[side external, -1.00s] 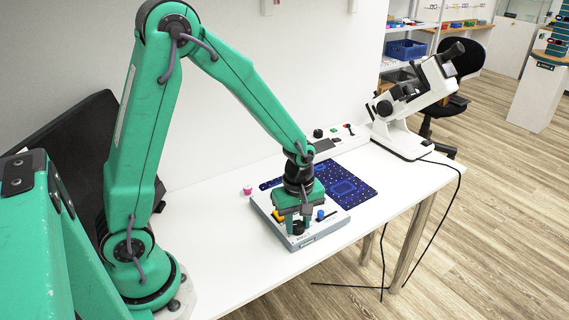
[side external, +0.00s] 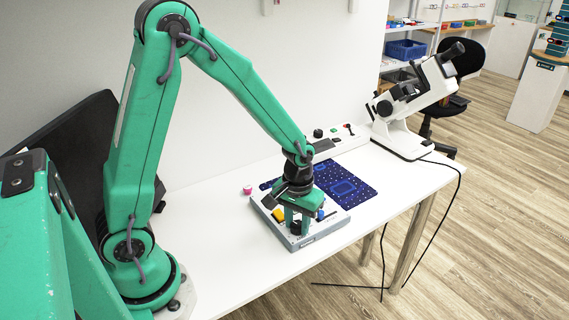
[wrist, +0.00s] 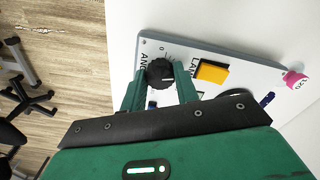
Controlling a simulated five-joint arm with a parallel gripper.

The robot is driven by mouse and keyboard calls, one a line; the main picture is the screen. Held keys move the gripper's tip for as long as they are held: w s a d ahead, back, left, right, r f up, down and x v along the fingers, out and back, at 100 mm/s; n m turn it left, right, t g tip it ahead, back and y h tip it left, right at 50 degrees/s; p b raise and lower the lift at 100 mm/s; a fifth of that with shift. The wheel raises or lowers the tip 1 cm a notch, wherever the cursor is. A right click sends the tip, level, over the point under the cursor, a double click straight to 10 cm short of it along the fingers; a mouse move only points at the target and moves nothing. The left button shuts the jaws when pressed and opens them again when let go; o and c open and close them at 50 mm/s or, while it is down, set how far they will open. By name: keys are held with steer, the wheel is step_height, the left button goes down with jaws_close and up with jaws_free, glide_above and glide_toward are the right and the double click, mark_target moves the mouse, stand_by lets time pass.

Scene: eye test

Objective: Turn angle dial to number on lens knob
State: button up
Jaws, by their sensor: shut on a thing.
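The black angle dial (wrist: 159,74) sits on a light grey control box (side external: 328,233), beside a partly hidden label beginning "ANG". A "0" and scale marks show near it; the dial's exact setting is too small to read. My gripper (side external: 298,225) points down, with its two green fingers on either side of the dial. In the wrist view my gripper (wrist: 160,76) is shut on the dial. A pink knob (wrist: 293,80) at the box's edge bears a number that looks like 120. It also shows in the side view (side external: 247,189).
A yellow switch (wrist: 211,72) lies close beside the fingers, with a blue knob (side external: 321,214) nearby. A blue patterned mat (side external: 345,187) lies behind the box. A white lens instrument (side external: 402,125) stands at the back right.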

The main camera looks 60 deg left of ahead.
mark_target(297, 224)
steer(key=m, duration=0.6)
steer(key=shift+m, duration=0.3)
steer(key=m, duration=0.5)
steer(key=shift+w+a+m, duration=0.1)
steer(key=shift+m, duration=0.2)
steer(key=o, duration=1)
steer(key=shift+c, duration=0.2)
steer(key=shift+r, duration=0.2)
steer(key=shift+r, duration=3.75)
